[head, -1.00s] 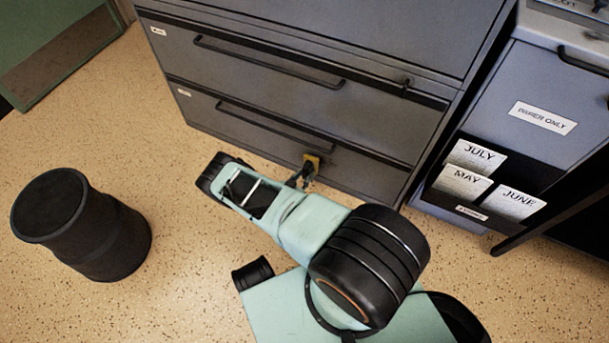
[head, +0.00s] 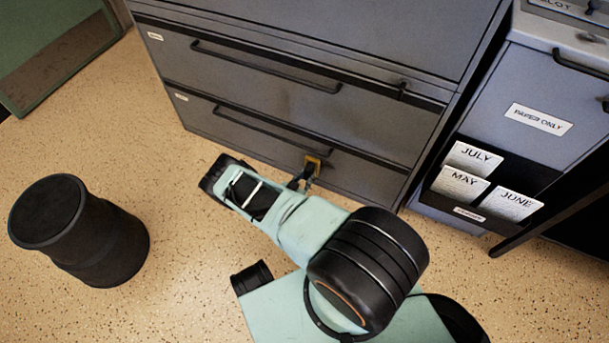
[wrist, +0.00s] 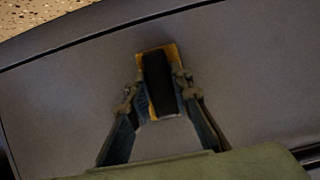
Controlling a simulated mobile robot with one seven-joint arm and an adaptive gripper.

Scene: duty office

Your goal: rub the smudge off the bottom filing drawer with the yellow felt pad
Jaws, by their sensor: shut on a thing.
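My gripper (wrist: 158,90) is shut on the yellow felt pad (wrist: 143,60), which has a black block on its back. In the head view the pad (head: 317,158) is at the bottom filing drawer (head: 365,178), right of the middle and by the right end of its handle. The pad appears to be against the drawer front, but I cannot be sure of contact. The drawer front (wrist: 235,70) fills most of the wrist view. I cannot make out a clear smudge on it; the pad and gripper hide part of the front.
A drawer (head: 240,70) with a long black handle is above. A black waste bin (head: 105,240) stands on open speckled floor at left. A grey "PAPER ONLY" cabinet (head: 580,95) with month cards (head: 458,184) stands close on the right.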

